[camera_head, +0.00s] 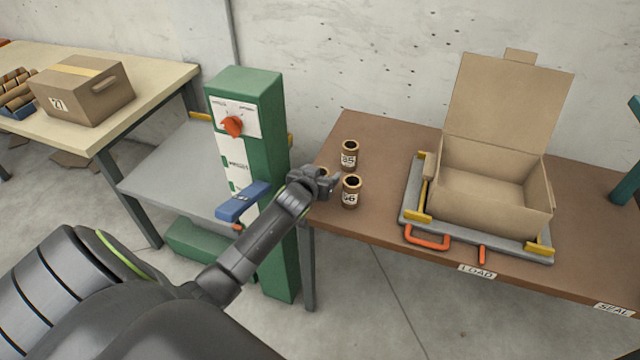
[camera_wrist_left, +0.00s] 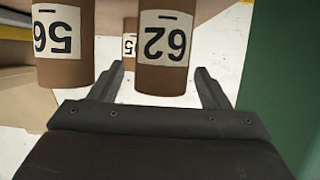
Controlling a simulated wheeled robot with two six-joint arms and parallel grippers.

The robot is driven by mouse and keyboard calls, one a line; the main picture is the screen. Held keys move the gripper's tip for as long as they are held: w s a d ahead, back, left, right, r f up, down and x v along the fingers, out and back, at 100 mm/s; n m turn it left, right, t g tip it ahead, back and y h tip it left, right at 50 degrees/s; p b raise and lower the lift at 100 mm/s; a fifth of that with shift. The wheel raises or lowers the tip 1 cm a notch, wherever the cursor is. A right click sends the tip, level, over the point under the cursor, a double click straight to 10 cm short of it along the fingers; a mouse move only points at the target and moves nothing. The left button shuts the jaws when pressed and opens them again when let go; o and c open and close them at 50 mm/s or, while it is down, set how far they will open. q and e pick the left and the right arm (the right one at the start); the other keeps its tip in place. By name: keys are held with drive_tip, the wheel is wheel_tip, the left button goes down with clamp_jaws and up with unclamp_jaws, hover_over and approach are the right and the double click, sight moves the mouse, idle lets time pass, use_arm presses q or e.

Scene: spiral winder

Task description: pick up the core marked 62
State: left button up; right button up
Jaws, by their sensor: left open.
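The core marked 62 (camera_wrist_left: 165,45) is a brown cylinder with a white label. It stands upright in the left wrist view, between the tips of my open left gripper (camera_wrist_left: 160,72), with a small gap visible on each side. In the head view my left gripper (camera_head: 328,186) is at the left end of the brown table and hides most of this core. A core marked 56 (camera_wrist_left: 62,40) stands to its left in the wrist view; it also shows in the head view (camera_head: 351,192). My right gripper is out of view.
Another core (camera_head: 349,155) stands behind, its label seemingly 85. The brown table (camera_head: 385,215) carries an open carton (camera_head: 492,195) on a grey tray (camera_head: 480,240). A green machine (camera_head: 262,130) stands close left of the gripper. A closed box (camera_head: 95,95) sits on the left table.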

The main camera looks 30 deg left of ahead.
use_arm(q)
drive_tip(key=c, duration=1.1)
